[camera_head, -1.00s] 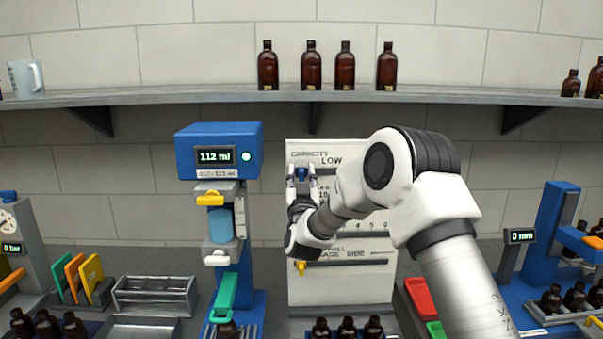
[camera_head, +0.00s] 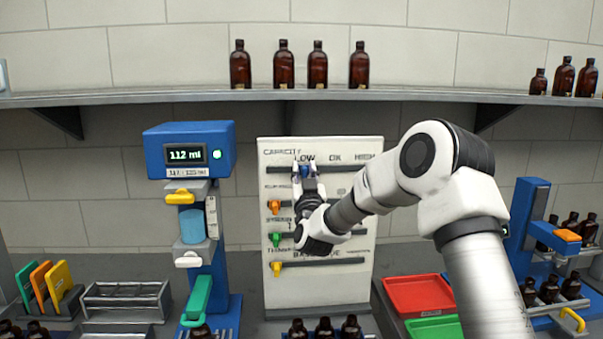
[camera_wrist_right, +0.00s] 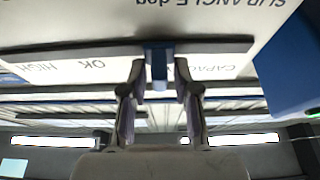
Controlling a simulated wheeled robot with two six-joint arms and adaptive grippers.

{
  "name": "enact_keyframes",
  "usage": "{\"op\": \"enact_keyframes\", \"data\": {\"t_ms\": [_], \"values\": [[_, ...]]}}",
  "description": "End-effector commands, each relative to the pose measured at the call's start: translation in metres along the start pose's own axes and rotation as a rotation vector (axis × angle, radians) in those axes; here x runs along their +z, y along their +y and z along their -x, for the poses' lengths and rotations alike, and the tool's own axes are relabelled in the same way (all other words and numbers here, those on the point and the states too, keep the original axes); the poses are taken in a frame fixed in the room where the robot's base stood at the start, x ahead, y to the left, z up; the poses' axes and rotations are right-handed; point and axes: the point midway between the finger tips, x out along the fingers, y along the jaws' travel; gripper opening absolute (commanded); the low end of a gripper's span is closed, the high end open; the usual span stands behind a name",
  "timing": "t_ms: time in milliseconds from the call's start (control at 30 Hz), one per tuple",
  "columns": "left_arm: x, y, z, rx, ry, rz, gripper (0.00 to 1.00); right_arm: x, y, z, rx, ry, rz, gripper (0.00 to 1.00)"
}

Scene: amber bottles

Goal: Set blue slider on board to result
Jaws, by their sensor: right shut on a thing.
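The white board (camera_head: 320,294) stands upright against the wall, with a CAPACITY row marked LOW, OK and HIGH at its top. The blue slider (camera_head: 305,169) sits on that row's dark track, under LOW. My right gripper (camera_head: 308,180) is shut on the blue slider; its fingers are on either side of it. The wrist view also shows the slider (camera_wrist_right: 158,66) between the fingertips (camera_wrist_right: 160,82). The blue machine's display (camera_head: 186,154) reads 112 ml; a small label below it is too blurred to read surely. My left gripper does not show.
Bottles stand before the board. A red tray (camera_head: 420,292) is at right, a metal rack (camera_head: 125,299) at left.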

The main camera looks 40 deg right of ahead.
Motion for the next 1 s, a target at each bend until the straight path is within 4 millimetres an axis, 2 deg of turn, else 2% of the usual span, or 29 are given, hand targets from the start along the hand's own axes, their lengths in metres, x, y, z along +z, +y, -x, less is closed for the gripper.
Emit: {"op": "enact_keyframes", "data": {"t_ms": [33, 67, 367, 467, 567, 800, 900, 1000], "values": [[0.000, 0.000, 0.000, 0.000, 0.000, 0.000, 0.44, 0.001, 0.000, 0.000, -0.001, -0.004, 0.001, 0.34], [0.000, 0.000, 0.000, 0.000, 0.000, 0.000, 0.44, 0.002, 0.000, 0.000, -0.001, -0.004, 0.001, 0.40], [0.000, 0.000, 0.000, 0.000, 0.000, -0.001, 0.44, 0.001, 0.000, 0.001, -0.001, -0.002, 0.001, 0.40], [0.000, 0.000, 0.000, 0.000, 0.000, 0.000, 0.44, 0.001, 0.000, 0.007, -0.001, -0.002, 0.000, 0.40], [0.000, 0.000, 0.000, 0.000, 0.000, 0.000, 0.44, 0.002, 0.000, 0.025, -0.002, -0.005, 0.000, 0.40], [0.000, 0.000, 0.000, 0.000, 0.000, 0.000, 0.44, 0.004, 0.002, 0.086, -0.002, -0.008, -0.001, 0.40], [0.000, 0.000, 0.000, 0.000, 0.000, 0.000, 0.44, 0.005, 0.002, 0.105, -0.001, -0.008, -0.001, 0.40], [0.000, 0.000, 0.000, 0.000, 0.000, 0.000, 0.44, 0.004, 0.003, 0.115, 0.000, -0.006, -0.001, 0.40]]}}
